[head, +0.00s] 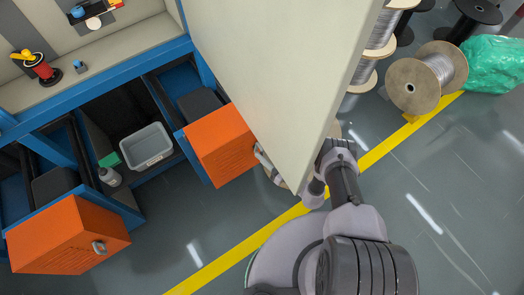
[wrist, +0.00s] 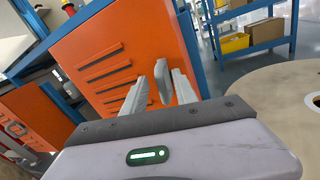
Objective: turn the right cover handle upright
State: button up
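The right cover (head: 220,143) is an orange box front with dark slots; it fills the middle of the wrist view (wrist: 105,50). Its grey handle (wrist: 162,84) is a short bar that shows in the wrist view, standing out from the orange face. My gripper (wrist: 158,76) is open, with one finger on each side of the handle. A gap shows at the left finger; the right finger is closer, and I cannot tell whether it touches. In the head view a beige panel hides most of my gripper and the handle.
The left orange cover (head: 65,240) has its own grey handle (head: 99,247). A grey bin (head: 146,146) and a bottle (head: 109,176) stand between the covers. The big beige panel (head: 285,60) overhangs my arm. A cable spool (wrist: 275,105) is close at the wrist view's right.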

jog(key=shift+x, duration=1.05)
grip_shut()
jog(key=shift+s+a+n+g, duration=0.1)
jog(key=shift+s+n+g, duration=0.15)
jog(key=shift+n, duration=0.75)
grip_release()
jog(key=shift+a+f, duration=0.1)
jog(key=shift+s+d, duration=0.2)
jog(key=shift+d, duration=0.25)
jog(key=p+v, duration=0.1)
jog(key=v, duration=1.5)
jog(key=shift+s, duration=0.3)
